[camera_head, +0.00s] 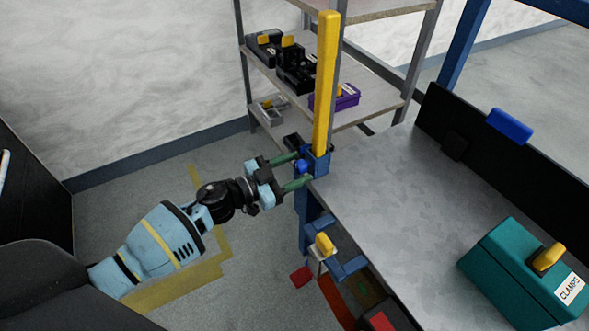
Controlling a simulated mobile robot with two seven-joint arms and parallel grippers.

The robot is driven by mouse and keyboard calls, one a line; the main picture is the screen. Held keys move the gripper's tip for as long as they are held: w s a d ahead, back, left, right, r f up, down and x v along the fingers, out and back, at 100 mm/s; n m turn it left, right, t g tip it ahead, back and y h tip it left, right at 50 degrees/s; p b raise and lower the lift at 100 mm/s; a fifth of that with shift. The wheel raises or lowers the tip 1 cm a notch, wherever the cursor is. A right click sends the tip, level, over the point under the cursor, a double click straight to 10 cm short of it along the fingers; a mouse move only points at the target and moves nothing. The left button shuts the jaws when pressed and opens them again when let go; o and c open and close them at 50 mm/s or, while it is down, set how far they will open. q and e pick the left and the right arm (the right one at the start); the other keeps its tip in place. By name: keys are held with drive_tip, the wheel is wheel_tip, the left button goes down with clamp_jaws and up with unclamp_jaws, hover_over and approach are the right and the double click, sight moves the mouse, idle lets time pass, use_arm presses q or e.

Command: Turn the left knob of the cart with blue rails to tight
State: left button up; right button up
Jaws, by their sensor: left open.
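The cart (385,205) has a grey top and a blue frame, with a yellow upright post (326,85) at its near-left corner. A small blue knob (302,167) shows at the foot of that post, on the side facing my gripper. My left gripper (297,170) comes in from the left. It is open, and its two green fingers lie one above and one below the knob. I cannot tell whether they touch it. The knob's tight or loose setting cannot be read. My right gripper is not in view.
A teal box labelled CLAMPS (525,270) stands on the cart top at the right. Below the corner, a yellow-handled part (324,243) sticks out on a blue bracket. A shelf unit (375,105) with black cases and a purple box (335,97) stands behind. Floor at left is open.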

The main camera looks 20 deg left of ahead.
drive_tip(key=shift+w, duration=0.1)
use_arm(q)
drive_tip(key=c, duration=1)
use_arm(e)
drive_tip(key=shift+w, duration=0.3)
